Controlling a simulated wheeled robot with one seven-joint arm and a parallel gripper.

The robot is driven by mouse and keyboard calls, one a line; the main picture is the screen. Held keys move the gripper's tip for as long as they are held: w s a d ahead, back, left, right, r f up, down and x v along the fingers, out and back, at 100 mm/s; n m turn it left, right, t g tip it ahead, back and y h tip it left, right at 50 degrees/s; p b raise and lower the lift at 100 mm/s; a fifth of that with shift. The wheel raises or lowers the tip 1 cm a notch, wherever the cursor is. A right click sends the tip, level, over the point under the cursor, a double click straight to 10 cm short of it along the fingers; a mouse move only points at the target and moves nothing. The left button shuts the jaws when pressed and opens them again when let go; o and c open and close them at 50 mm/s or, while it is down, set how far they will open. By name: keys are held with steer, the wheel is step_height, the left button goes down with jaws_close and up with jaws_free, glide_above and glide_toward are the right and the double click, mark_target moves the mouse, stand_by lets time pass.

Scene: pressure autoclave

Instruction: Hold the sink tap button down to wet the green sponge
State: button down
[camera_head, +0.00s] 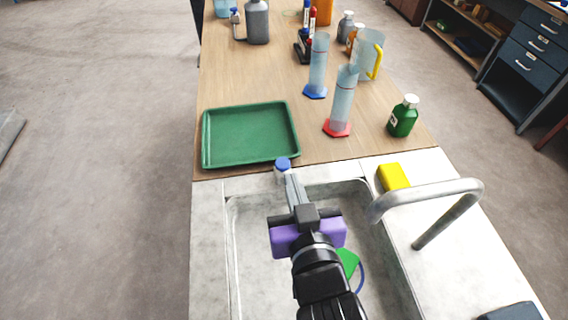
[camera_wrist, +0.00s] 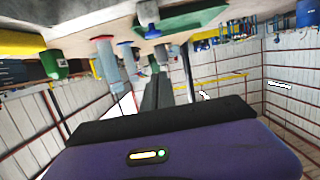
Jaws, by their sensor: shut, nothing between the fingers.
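The green sponge (camera_head: 348,262) lies in the sink (camera_head: 372,225), partly hidden behind my arm. The tap (camera_head: 430,193) is a curved grey pipe at the sink's right side. A blue-topped button (camera_head: 283,163) on a short pale base stands at the sink's far edge. It also seems to show upside down at the top of the wrist view (camera_wrist: 152,33). My gripper (camera_head: 289,178) is shut and empty, its fingertips overlapping the button's base in the head view. I cannot tell whether they touch it. No water is visible from the tap.
A green tray (camera_head: 205,150) lies on the wooden table beyond the sink. A yellow block (camera_head: 393,177) sits by the tap. Two cylinders, one blue-footed (camera_head: 317,68) and one red-footed (camera_head: 342,100), and a green bottle (camera_head: 403,117) stand farther back.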

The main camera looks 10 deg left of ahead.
steer(key=shift+w, duration=0.1)
steer(key=p, duration=0.1)
glide_above(284, 165)
steer(key=s, duration=0.2)
step_height(284, 165, down, 2)
step_height(284, 165, down, 3)
steer(key=shift+w+d+f, duration=0.1)
steer(key=shift+w+f, duration=0.05)
steer(key=shift+f, duration=0.55)
